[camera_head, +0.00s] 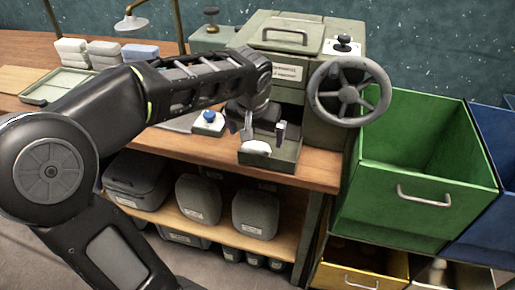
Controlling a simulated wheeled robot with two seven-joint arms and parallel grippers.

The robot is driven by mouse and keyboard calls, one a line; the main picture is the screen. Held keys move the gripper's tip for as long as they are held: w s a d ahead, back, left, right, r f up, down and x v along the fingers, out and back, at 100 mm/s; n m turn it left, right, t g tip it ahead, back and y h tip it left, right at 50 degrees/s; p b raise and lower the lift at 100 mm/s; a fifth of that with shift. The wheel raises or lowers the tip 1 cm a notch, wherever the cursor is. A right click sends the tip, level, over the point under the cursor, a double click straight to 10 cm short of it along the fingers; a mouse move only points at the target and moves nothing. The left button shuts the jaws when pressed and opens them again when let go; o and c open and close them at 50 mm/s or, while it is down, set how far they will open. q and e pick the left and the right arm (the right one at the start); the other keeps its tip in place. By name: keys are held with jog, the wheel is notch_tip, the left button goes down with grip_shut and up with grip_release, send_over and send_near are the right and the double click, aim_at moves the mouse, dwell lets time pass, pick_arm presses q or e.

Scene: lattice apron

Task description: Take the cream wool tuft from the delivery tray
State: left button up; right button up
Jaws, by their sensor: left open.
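The cream wool tuft (256,147) is a small pale lump in the delivery tray (286,158), a dark green open tray at the front of the machine. My left gripper (263,134) reaches in from the left and hangs just above the tuft. Its fingers are apart, one on each side above the tuft, and nothing shows between them. I cannot tell whether a finger touches the tuft. My right gripper is not in view.
The grey-green machine (290,45) with a handwheel (349,90) stands behind the tray. A green bin (415,150) is on the right, beside a blue bin (485,235). A blue-button box (208,122) sits left of the tray. Dark containers (255,212) fill the shelf below.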

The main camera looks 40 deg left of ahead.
aim_at(257, 144)
pick_arm(q)
jog(key=shift+x, duration=0.85)
jog(key=shift+p+x, duration=0.35)
jog(key=shift+x, duration=2.25)
jog(key=shift+a, duration=0.1)
jog(key=c, duration=1.5)
notch_tip(257, 144, up, 10)
jog(key=shift+r, duration=0.1)
jog(key=shift+c, duration=0.3)
